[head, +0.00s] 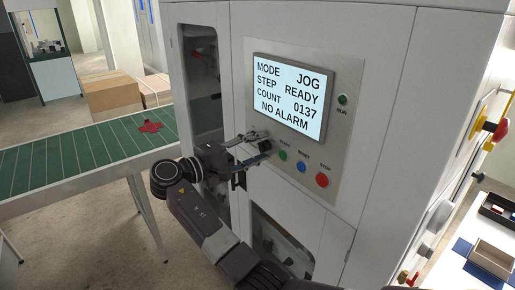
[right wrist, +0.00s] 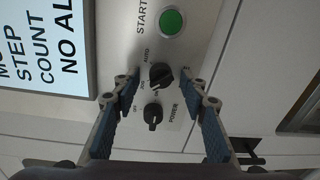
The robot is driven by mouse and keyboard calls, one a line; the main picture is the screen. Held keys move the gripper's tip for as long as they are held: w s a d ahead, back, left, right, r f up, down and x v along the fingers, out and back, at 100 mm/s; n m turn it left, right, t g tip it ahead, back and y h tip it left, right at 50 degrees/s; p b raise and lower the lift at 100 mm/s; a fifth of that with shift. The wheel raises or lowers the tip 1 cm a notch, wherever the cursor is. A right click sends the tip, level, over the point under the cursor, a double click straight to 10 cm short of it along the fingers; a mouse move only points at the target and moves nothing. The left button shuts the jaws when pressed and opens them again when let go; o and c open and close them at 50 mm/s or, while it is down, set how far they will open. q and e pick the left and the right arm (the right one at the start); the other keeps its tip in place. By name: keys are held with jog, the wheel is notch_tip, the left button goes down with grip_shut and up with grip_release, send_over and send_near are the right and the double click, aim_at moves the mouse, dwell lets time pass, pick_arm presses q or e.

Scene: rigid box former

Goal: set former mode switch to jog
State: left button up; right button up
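The former's mode switch (right wrist: 161,76) is a black knob on the grey panel, with AUTO and other small labels beside it in the right wrist view. My right gripper (right wrist: 166,82) is open, with its blue-padded fingers on either side of this knob and gaps between them and it. In the head view my right gripper (head: 258,146) is at the panel's left part and hides the knobs. The display (head: 289,97) reads MODE JOG, STEP READY, COUNT 0137, NO ALARM. My left gripper is not in view.
A black power knob (right wrist: 153,117) sits close to the mode switch, between my fingers. The green start button (right wrist: 172,22), blue button (head: 301,167) and red stop button (head: 322,180) are nearby. A green conveyor (head: 90,160) stands at left, with cardboard boxes (head: 112,94) behind.

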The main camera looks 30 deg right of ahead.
jog(key=s+a, duration=0.1)
jog(key=a, duration=1.1)
jog(key=shift+r, duration=0.35)
